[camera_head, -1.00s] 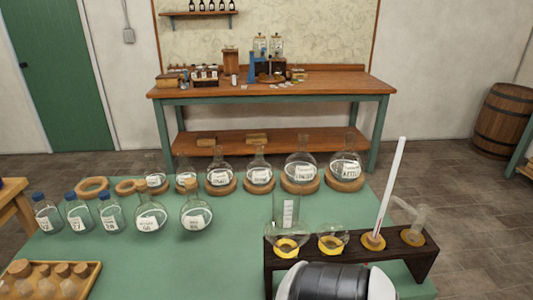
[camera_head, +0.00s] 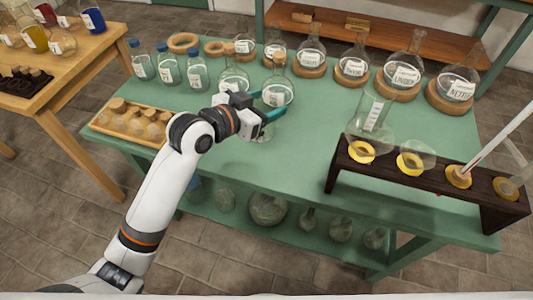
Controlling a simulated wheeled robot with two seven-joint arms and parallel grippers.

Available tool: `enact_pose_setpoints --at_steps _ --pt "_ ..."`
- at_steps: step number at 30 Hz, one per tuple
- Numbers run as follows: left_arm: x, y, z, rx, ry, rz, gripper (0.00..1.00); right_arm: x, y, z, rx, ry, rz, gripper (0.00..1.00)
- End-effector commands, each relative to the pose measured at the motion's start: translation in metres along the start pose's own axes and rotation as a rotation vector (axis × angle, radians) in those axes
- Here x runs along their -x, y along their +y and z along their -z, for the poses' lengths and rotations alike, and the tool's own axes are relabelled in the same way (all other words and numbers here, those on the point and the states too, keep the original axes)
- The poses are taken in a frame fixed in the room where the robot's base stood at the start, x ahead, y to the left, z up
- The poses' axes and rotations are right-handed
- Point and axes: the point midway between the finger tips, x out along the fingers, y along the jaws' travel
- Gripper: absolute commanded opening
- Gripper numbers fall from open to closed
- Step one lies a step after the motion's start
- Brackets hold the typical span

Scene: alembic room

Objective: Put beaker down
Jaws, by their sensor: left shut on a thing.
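My left gripper (camera_head: 272,116) is over the green table (camera_head: 310,140), in front of a corked, labelled round flask (camera_head: 278,94). Its teal fingers are shut on a clear glass thing (camera_head: 263,133) that looks like the beaker. The glass is faint and partly hidden by the fingers and wrist, so I cannot tell whether it touches the table. Another tall clear glass with a label (camera_head: 374,113) stands behind the dark wooden rack (camera_head: 400,185). My right gripper is not in view.
Labelled flasks on cork rings (camera_head: 394,93) line the back of the table. Blue-capped bottles (camera_head: 168,70) stand at the left, near a wooden tray of corked flasks (camera_head: 133,122). The rack holds glassware at the right. Green tabletop between gripper and rack is clear.

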Motion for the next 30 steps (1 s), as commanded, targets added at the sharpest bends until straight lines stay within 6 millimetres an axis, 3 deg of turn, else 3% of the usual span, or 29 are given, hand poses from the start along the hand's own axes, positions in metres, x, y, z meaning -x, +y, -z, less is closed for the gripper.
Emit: enact_pose_setpoints --at_steps 4,8,12,20,25,30 --pt "-0.013 -0.003 0.0 -0.022 0.001 0.072 0.39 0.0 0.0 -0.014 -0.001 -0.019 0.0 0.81" --pt "-0.021 -0.005 0.021 -0.019 0.001 0.087 0.39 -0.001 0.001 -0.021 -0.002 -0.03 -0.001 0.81" --pt "-0.029 -0.005 0.045 -0.019 0.0 0.084 0.39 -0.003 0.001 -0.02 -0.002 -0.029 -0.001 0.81" --pt "-0.035 -0.005 0.066 -0.02 -0.002 0.084 0.39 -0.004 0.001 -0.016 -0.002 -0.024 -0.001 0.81" --pt "-0.042 -0.005 0.089 -0.019 -0.001 0.084 0.39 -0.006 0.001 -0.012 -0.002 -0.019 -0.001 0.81" --pt "-0.043 -0.005 0.092 -0.023 -0.005 0.083 0.39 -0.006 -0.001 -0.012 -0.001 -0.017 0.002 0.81"
